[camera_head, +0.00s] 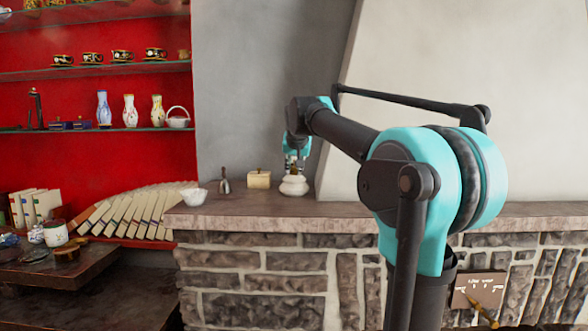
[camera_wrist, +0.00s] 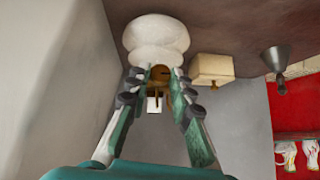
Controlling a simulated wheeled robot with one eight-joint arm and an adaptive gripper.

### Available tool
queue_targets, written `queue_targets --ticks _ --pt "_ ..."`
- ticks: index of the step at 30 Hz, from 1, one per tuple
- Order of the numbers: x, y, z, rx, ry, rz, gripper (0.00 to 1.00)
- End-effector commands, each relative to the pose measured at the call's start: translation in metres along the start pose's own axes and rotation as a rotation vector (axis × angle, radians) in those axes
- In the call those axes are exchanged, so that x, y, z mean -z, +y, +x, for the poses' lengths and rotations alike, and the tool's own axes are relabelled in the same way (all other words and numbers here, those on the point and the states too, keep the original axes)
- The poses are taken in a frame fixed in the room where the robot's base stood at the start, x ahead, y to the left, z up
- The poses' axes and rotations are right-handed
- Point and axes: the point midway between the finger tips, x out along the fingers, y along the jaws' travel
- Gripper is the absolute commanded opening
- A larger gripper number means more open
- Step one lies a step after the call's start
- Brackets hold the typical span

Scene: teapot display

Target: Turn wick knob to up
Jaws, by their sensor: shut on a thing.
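A white, rounded lamp-like vessel (camera_head: 293,187) stands on the stone ledge, and it also shows at the top of the wrist view (camera_wrist: 156,38). Its brass-coloured top part, with what looks like the wick knob (camera_wrist: 160,73), sits between my fingertips. My gripper (camera_head: 294,168) reaches down over the vessel from above. In the wrist view my gripper (camera_wrist: 160,82) has its two fingers on either side of the brass part, shut on it. The fingers partly hide the knob, and its turned position cannot be told.
A cream box (camera_head: 259,179), a dark hand bell (camera_head: 224,181) and a white bowl (camera_head: 194,196) stand left of the vessel on the ledge (camera_head: 400,212). A pale sloping wall (camera_head: 430,60) rises close on the right. Red shelves (camera_head: 90,70) hold cups and vases.

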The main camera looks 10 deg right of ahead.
Motion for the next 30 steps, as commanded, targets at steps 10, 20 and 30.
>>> queue_targets --ticks 10,20,30 --pt "0.000 0.000 0.000 0.000 0.000 0.000 0.42" --pt "0.000 0.000 -0.012 0.000 0.000 -0.001 0.42" --pt "0.000 0.000 -0.077 0.000 0.000 -0.001 0.42"
